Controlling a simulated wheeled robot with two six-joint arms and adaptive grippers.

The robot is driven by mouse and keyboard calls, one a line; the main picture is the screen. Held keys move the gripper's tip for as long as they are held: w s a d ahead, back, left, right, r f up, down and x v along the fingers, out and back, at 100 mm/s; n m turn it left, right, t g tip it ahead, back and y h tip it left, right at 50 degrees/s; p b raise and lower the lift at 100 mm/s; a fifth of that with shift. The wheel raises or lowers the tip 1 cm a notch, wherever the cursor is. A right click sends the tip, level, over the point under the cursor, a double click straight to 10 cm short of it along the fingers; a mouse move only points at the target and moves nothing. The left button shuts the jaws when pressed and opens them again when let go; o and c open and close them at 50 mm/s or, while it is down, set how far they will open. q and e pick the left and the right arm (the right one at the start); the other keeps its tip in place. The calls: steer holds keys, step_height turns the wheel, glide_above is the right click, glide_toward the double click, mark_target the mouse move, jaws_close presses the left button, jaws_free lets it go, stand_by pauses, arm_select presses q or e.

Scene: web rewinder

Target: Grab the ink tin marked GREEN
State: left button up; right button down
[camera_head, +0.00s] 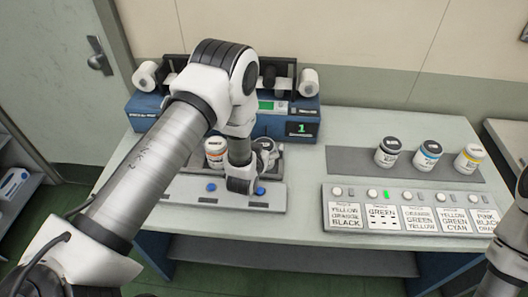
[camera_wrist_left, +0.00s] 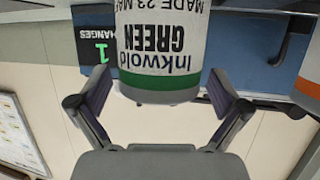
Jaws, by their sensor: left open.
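The ink tin marked GREEN (camera_wrist_left: 158,45) fills the top middle of the left wrist view, its label upside down there, with a green band at its edge. My left gripper (camera_wrist_left: 160,92) is open, with one finger on each side of the tin's banded end and a visible gap on both sides. In the head view my left gripper (camera_head: 266,152) is over the tray in front of the blue machine, partly covered by my own wrist. The GREEN tin is not clearly visible in that view. My right gripper is not in view; only part of my right arm shows at the right edge.
An orange-banded tin (camera_head: 215,153) stands left of my wrist. Three tins, black (camera_head: 387,152), blue (camera_head: 427,155) and yellow (camera_head: 468,158), stand on a grey mat. A labelled button panel (camera_head: 412,228) has a lit green lamp. The blue machine (camera_head: 147,107) shows "1".

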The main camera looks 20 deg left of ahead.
arm_select(q)
steer(key=shift+s+d+r, duration=0.1)
steer(key=shift+r, duration=0.05)
steer(key=shift+c, duration=0.4)
steer(key=shift+s, duration=0.1)
steer(key=c, duration=1.7)
